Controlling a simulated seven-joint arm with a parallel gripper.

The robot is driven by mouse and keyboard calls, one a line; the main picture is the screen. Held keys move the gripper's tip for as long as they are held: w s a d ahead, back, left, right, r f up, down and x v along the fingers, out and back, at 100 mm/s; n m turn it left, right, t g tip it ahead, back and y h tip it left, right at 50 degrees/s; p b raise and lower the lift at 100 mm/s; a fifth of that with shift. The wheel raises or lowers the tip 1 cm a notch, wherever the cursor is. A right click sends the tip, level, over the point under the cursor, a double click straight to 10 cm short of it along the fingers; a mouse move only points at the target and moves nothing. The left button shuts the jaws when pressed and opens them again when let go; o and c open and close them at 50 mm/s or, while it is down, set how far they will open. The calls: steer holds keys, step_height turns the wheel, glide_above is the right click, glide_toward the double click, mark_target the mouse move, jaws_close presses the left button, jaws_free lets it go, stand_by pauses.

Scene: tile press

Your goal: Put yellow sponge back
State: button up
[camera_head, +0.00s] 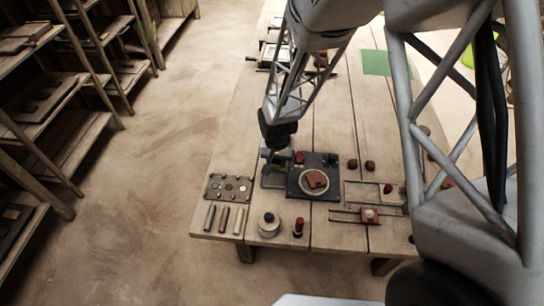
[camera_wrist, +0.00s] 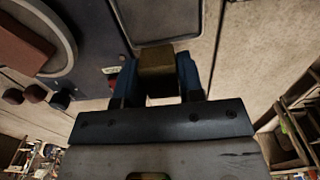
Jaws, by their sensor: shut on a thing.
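My gripper (camera_wrist: 158,80) is shut on the yellow sponge (camera_wrist: 157,60), a small dull yellow-brown block between its two blue fingers in the wrist view. In the head view, my gripper (camera_head: 275,172) is at the left edge of a dark board, and the sponge cannot be made out there. In the wrist view a shallow dark-rimmed tray (camera_wrist: 197,34) lies just beyond the sponge. Whether the sponge touches anything below it cannot be told.
The dark board (camera_head: 329,162) bears a pale round plate with a brown tile (camera_head: 316,179). A tray of discs (camera_head: 210,193), several rods (camera_head: 223,219), a round tin (camera_head: 268,226) and a red-topped stamp (camera_head: 298,228) are near the front. Clay lumps (camera_head: 369,165) lie right.

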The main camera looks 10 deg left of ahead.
steer(key=shift+w+a+f, duration=0.1)
steer(key=shift+w+a, duration=0.25)
steer(key=shift+w, duration=0.45)
steer(key=shift+w+a+f, duration=0.1)
steer(key=shift+w+a, duration=0.2)
steer(key=shift+w, duration=0.5)
steer(key=shift+w+a, duration=0.35)
steer(key=shift+w, duration=0.45)
steer(key=shift+f, duration=1.8)
steer(key=shift+f, duration=0.1)
steer(key=o, duration=1)
steer(key=shift+r, duration=6.1)
